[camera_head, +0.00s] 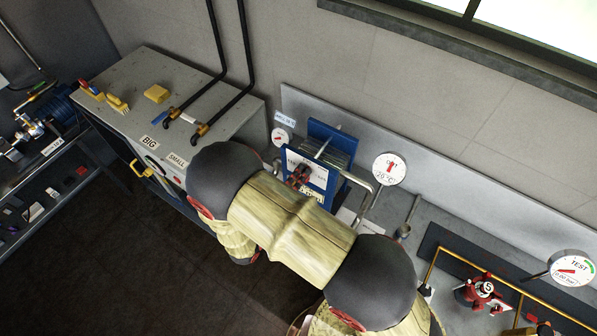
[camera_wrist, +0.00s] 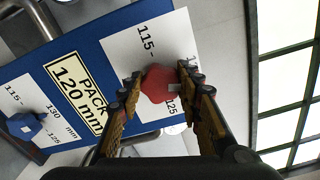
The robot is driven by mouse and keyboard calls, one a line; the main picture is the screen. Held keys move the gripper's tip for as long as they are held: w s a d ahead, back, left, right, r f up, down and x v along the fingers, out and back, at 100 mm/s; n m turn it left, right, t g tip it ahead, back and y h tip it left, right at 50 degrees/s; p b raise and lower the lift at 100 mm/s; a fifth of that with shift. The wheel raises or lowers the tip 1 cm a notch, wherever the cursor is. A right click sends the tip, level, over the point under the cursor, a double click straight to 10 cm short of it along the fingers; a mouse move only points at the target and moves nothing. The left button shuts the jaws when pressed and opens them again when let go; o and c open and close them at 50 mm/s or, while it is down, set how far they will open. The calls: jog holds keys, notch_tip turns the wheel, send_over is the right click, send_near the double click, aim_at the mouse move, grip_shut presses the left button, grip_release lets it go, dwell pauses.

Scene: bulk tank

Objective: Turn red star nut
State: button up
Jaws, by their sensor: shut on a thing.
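The red star nut (camera_wrist: 157,84) sits on a white scale plate on the blue end plate in the wrist view. My gripper (camera_wrist: 159,80) is shut on it, one finger on the left and one on the right. A blue star nut (camera_wrist: 24,125) is at the far left of that view, apart from my fingers. The blue plate (camera_wrist: 100,40) carries a yellow label reading PACK 120 mm (camera_wrist: 75,92). In the head view, the blue plate pack frame (camera_head: 337,133) stands behind my arm, which hides part of it. A small dark-red shape shows at its front.
A grey cabinet (camera_head: 130,75) marked BIG and SMALL stands at the left with yellow items on top. A round gauge (camera_head: 390,169) is right of the frame. Red valve (camera_head: 480,289), brass pipes and the TEST gauge (camera_head: 572,267) are at the right. Metal pipes run near the frame.

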jog(key=shift+n+p, duration=1)
jog(key=shift+n, duration=0.6)
jog(key=shift+f, duration=0.1)
jog(key=o, duration=1.1)
jog(key=shift+o, duration=0.2)
jog(key=shift+a, duration=0.1)
jog(key=v, duration=1.2)
jog(key=shift+w, duration=0.1)
